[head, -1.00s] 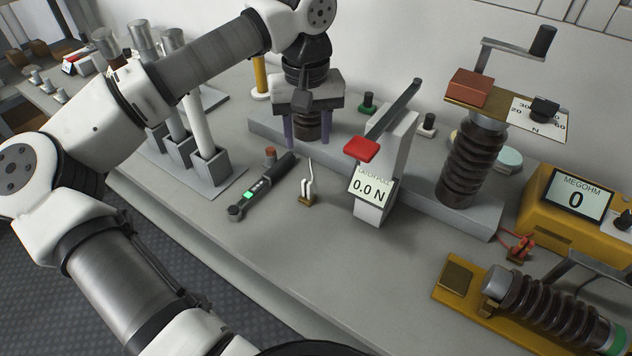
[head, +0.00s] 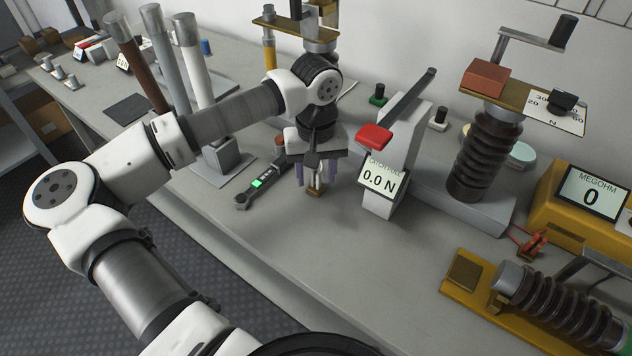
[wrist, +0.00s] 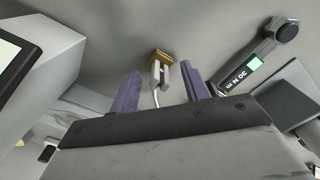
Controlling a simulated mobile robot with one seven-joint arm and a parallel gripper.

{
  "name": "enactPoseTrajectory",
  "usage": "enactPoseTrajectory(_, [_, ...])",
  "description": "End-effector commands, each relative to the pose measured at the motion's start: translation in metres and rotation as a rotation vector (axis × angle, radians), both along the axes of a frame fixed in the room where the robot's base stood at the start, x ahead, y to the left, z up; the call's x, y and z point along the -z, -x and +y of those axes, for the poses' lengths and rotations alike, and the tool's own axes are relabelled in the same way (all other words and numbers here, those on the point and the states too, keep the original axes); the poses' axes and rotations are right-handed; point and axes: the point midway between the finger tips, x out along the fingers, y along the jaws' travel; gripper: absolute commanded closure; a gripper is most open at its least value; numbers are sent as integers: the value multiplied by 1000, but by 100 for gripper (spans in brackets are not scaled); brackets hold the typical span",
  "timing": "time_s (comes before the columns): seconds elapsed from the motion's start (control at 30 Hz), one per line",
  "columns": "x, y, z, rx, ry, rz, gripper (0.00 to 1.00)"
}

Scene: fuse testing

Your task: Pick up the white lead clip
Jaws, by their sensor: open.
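The white lead clip (head: 316,180) stands on a small brass block (head: 315,192) on the grey bench. In the head view it is partly hidden by my gripper (head: 314,183). In the wrist view the clip (wrist: 157,75) shows two pale prongs, with a thin white lead running from it toward the gripper body. My gripper (wrist: 163,76) is open, its two purple fingers on either side of the clip, with visible gaps to it. Whether the fingertips are fully level with the clip I cannot tell.
The torque wrench (head: 262,182) lies close to the left of the gripper. The latch-pull stand (head: 398,150), with its red pad (head: 374,138) and 0.0 N display, rises close on the right. The bench in front of the clip is clear.

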Motion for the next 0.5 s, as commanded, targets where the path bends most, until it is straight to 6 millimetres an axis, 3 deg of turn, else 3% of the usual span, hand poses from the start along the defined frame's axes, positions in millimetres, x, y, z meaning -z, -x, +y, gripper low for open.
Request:
enactPoseTrajectory(0.27, [5, 0, 0, 0, 0, -1, 55])
enactPoseTrajectory(0.5, [5, 0, 0, 0, 0, -1, 86])
